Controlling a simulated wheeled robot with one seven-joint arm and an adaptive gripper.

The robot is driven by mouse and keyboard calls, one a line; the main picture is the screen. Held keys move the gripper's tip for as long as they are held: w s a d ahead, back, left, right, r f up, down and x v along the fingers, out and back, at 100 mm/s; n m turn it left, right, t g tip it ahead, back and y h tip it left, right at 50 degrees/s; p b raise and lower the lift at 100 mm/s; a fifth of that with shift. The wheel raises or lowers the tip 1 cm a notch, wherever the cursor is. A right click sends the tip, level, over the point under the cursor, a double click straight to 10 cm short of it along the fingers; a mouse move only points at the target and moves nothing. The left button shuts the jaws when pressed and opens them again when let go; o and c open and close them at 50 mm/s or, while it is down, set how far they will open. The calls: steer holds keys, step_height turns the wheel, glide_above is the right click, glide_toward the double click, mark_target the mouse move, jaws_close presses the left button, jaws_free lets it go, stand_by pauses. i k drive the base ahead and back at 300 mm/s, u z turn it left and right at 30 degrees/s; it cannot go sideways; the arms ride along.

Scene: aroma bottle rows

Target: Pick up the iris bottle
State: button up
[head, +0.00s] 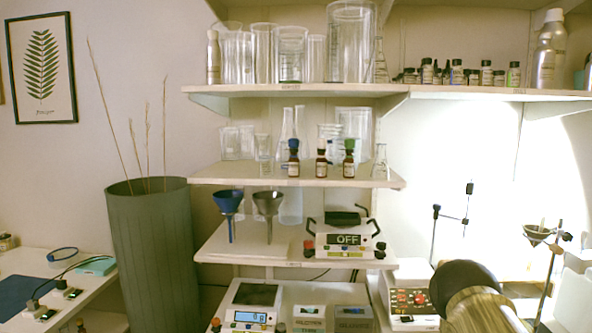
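Three small brown dropper bottles with pale labels stand upright in a row at the front of the middle shelf (225,178). Several more small dark bottles (457,75) stand on the upper right shelf, also unreadable. My gripper does not show in the head view, and nothing touches the three bottles.
Glassware stands behind and beside the bottles, including a small flask (380,163) to their right. The upper shelf (300,90) hangs above them. Below are a blue funnel (229,203), a device reading OFF (345,243) and a scale (250,304). A dark-ended cylinder (472,297) fills the lower right foreground.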

mark_target(294, 162)
steer(key=z, duration=0.55)
steer(key=k, duration=1.2)
steer(key=i, duration=0.35)
steer(key=u, duration=0.85)
steer(key=i, duration=1.4)
steer(key=z, duration=0.7)
